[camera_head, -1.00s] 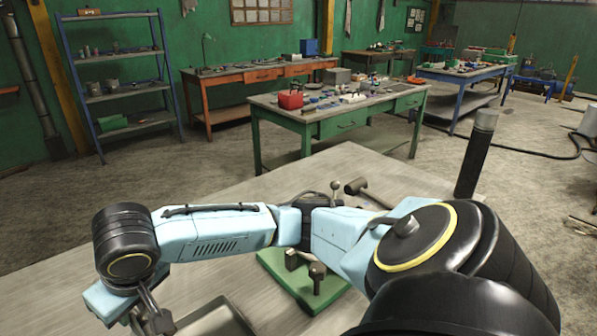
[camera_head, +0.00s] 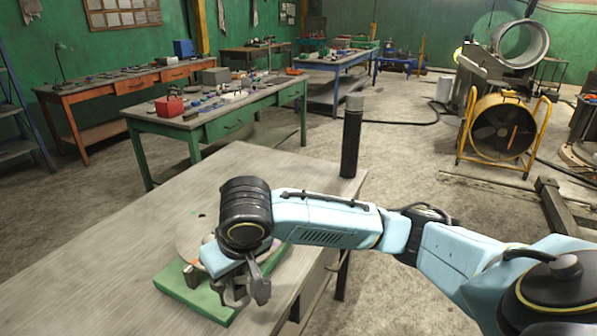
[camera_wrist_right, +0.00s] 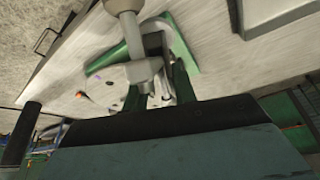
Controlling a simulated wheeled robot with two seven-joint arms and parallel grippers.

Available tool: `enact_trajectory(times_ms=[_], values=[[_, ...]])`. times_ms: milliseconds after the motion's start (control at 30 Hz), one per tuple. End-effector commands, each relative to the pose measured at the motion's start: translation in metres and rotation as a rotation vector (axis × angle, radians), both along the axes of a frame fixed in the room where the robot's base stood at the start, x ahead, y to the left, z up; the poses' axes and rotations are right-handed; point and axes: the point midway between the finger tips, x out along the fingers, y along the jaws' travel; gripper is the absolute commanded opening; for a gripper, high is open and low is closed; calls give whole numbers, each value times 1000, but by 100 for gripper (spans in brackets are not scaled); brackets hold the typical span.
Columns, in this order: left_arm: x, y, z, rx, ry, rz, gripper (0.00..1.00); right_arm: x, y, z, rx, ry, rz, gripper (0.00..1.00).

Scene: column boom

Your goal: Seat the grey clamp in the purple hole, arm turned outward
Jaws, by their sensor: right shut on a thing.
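My right gripper (camera_head: 248,285) is shut on the grey clamp (camera_head: 233,296), above the near side of a pale round plate (camera_head: 186,240) on a green base (camera_head: 176,284). In the right wrist view the clamp (camera_wrist_right: 127,28) shows as a grey post with a wider collar, in front of the fingers of the right gripper (camera_wrist_right: 160,88). Small coloured marks show on the plate, one of them purplish (camera_wrist_right: 97,77); I cannot tell whether it is the purple hole. The gripper and clamp hide part of the plate. My left gripper is not in view.
The plate and base stand on a grey worktable (camera_head: 110,250). A black post with a grey top (camera_head: 351,140) stands at its far right corner. The table's left part is clear. A green bench (camera_head: 215,120) with tools and a yellow fan (camera_head: 503,127) stand farther off.

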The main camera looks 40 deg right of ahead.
Motion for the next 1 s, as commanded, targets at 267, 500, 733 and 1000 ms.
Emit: enact_trajectory(times_ms=[267,500,733,1000], values=[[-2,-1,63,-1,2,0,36,49,-32,40,3,-2,211,4],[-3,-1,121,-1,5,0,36,95,-78,69,6,-3,455,4],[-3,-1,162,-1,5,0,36,121,-119,86,5,-5,630,4],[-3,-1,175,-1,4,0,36,130,-139,86,1,-4,710,4]])
